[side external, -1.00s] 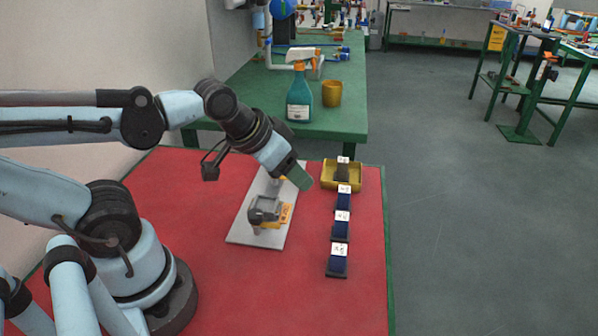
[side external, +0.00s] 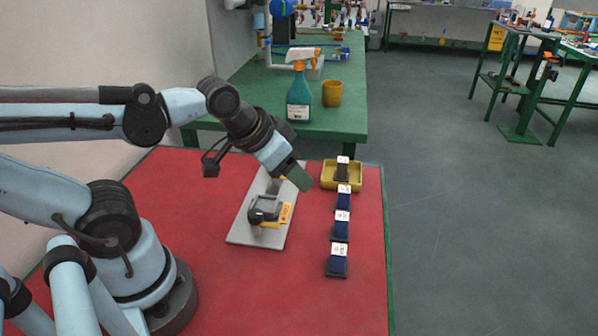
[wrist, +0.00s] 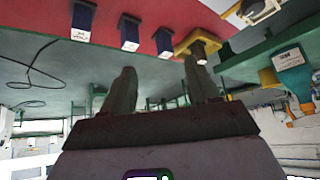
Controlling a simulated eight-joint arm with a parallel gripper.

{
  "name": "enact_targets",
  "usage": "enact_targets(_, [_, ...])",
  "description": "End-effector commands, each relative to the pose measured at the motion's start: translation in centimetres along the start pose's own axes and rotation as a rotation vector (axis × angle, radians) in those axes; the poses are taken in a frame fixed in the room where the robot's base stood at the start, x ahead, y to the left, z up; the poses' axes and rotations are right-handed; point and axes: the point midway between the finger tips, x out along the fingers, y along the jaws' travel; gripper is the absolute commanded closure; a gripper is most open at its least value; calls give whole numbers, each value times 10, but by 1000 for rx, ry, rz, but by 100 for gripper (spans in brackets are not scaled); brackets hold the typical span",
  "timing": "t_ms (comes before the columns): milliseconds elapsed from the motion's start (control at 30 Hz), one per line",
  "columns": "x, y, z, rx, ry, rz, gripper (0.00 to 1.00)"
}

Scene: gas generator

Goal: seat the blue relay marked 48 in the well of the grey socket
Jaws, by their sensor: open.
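The grey socket (side external: 264,210) stands on a pale plate (side external: 240,230) on the red table, with a dark opening on top. It shows at the upper right of the wrist view (wrist: 256,9). Three blue relays with white labels stand in a row to the right: far (side external: 343,203), middle (side external: 340,232) and near (side external: 337,267). I cannot read clearly which is marked 48. My gripper (side external: 300,178) is in the air above the far end of the plate, left of the row. In the wrist view its two fingers (wrist: 161,85) are apart with nothing between them.
A yellow tray (side external: 354,185) beyond the row holds a dark labelled block (side external: 342,172). A spray bottle (side external: 299,97) and a yellow cup (side external: 332,93) stand on the green bench behind. The red table's right edge runs close beside the relays. The near table is clear.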

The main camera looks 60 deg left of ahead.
Motion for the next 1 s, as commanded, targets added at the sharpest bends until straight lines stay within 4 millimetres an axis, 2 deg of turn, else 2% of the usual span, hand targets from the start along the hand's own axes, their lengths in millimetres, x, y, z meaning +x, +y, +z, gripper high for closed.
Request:
enact_targets(167, [1,7,-12,306,-78,29,40])
enact_targets(367, [8,18,-28,803,-190,120,40])
enact_targets(800, [38,48,-53,1850,-304,504,40])
enact_targets(1000, [48,57,-57,2137,-286,663,40])
